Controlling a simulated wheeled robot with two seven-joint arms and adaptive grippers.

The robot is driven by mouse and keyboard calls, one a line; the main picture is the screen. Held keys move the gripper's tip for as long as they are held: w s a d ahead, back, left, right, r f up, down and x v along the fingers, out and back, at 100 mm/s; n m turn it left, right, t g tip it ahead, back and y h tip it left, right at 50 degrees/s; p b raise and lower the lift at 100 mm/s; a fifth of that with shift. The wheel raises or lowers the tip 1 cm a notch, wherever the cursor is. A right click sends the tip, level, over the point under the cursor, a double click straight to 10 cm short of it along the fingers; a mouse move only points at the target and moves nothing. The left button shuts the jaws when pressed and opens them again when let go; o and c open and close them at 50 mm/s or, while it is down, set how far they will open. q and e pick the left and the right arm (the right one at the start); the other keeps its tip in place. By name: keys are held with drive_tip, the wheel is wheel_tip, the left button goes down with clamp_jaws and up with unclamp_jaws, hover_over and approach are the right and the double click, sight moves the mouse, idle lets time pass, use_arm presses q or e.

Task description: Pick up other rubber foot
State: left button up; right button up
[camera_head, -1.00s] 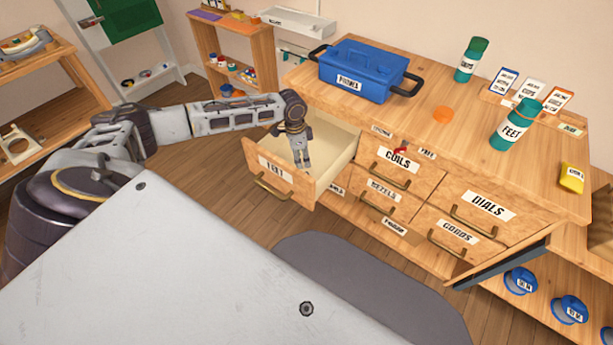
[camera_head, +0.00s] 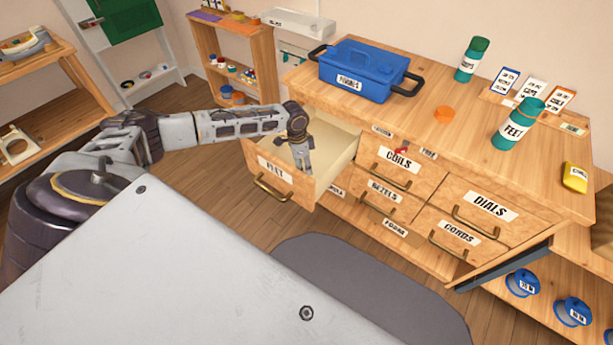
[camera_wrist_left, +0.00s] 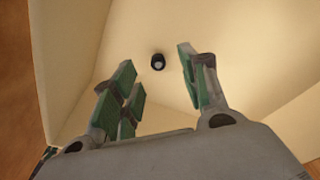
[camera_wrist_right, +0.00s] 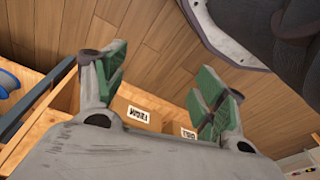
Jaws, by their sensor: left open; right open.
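A small black rubber foot (camera_wrist_left: 158,61) with a pale centre lies on the cream floor of the open drawer in the left wrist view. The open drawer labelled FEET (camera_head: 283,180) sticks out at the left end of the wooden cabinet. My left gripper (camera_head: 302,166) points down into this drawer. In the left wrist view its green-padded fingers (camera_wrist_left: 160,90) are open and empty, and the foot shows between and beyond their tips. My right gripper (camera_wrist_right: 165,85) is open and empty over the cabinet front and wood floor; the head view does not show it.
The drawer walls surround my left gripper closely. Blue spools (camera_head: 522,283) sit low at right.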

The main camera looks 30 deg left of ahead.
use_arm(q)
drive_tip(key=shift+d+f, duration=0.15)
drive_tip(key=shift+f, duration=0.35)
drive_tip(key=f, duration=0.1)
drive_tip(key=f+b, duration=0.1)
drive_tip(key=f, duration=0.1)
drive_tip(key=shift+w+d+f, duration=0.1)
drive_tip(key=shift+d, duration=0.2)
drive_tip(key=shift+f+b, duration=0.2)
drive_tip(key=shift+b, duration=0.1)
use_arm(e)
drive_tip(key=r, duration=0.3)
drive_tip(key=shift+w+a+t, duration=0.3)
drive_tip(key=shift+w+a, duration=0.05)
drive_tip(key=shift+w, duration=0.05)
drive_tip(key=shift+f, duration=0.15)
use_arm(q)
drive_tip(key=c, duration=0.8)
